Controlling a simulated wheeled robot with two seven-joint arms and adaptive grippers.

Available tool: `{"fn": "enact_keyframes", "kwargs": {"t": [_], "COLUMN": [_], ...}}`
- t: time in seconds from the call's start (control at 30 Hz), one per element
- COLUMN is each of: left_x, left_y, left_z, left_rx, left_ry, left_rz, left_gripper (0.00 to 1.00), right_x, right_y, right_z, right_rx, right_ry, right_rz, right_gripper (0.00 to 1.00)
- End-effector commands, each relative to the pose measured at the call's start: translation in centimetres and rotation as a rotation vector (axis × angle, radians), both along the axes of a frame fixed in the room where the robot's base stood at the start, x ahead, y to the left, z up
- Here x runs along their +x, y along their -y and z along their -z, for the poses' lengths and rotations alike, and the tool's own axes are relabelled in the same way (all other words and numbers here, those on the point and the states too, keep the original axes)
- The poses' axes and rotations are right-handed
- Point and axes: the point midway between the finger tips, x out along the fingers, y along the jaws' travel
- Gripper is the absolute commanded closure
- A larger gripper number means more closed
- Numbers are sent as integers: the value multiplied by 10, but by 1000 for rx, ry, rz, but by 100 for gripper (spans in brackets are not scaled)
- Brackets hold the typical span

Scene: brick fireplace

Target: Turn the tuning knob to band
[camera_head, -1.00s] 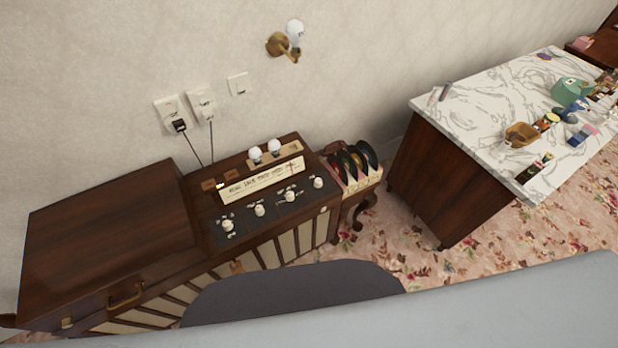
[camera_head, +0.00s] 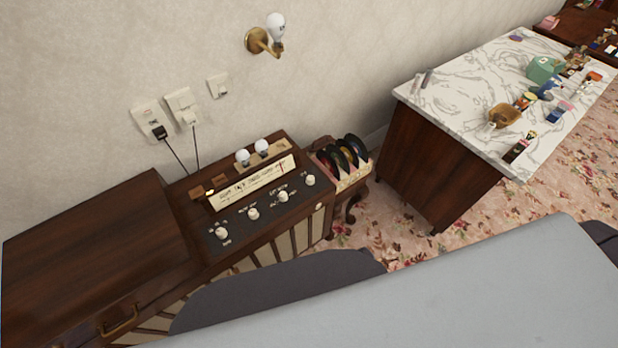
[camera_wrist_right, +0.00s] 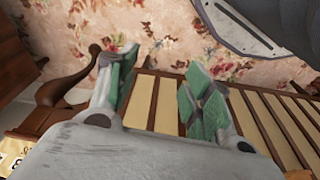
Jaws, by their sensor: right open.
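A dark wooden radio cabinet (camera_head: 100,240) stands against the wall in the head view. Its black panel (camera_head: 240,226) carries white knobs in a row: one at far left (camera_head: 221,233), two in the middle (camera_head: 253,213) (camera_head: 283,196), one at far right (camera_head: 310,180). Their labels are too small to read, so I cannot tell which is the tuning knob. A cream dial (camera_head: 250,184) with a red mark near its right end lies behind them. My right gripper (camera_wrist_right: 160,68) is open and empty in the wrist view, over the cabinet's slatted front (camera_wrist_right: 170,104). My left gripper is not in view.
Two white bulbs (camera_head: 252,153) stand behind the dial. A record rack (camera_head: 346,166) stands right of the cabinet, and a marble-topped counter (camera_head: 470,85) with small items stands further right. Cords run from wall sockets (camera_head: 182,105). Floral carpet (camera_head: 400,225) lies between.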

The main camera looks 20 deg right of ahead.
Motion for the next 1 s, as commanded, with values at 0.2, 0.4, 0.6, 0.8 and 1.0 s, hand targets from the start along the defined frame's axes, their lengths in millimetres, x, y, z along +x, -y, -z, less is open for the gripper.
{"fn": "enact_keyframes", "kwargs": {"t": [0.2,0.4,0.6,0.8,1.0], "left_x": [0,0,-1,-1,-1], "left_y": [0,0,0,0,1], "left_z": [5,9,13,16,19], "left_rx": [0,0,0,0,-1], "left_ry": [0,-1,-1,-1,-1], "left_rz": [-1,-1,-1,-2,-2], "left_gripper": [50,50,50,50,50], "right_x": [24,42,56,70,87], "right_y": [-3,-6,-7,-10,-13], "right_z": [-49,-97,-147,-192,-227], "right_rx": [3,5,7,11,15], "right_ry": [21,38,51,58,52], "right_rz": [4,7,9,7,1], "right_gripper": [50,50,50,50,50]}}
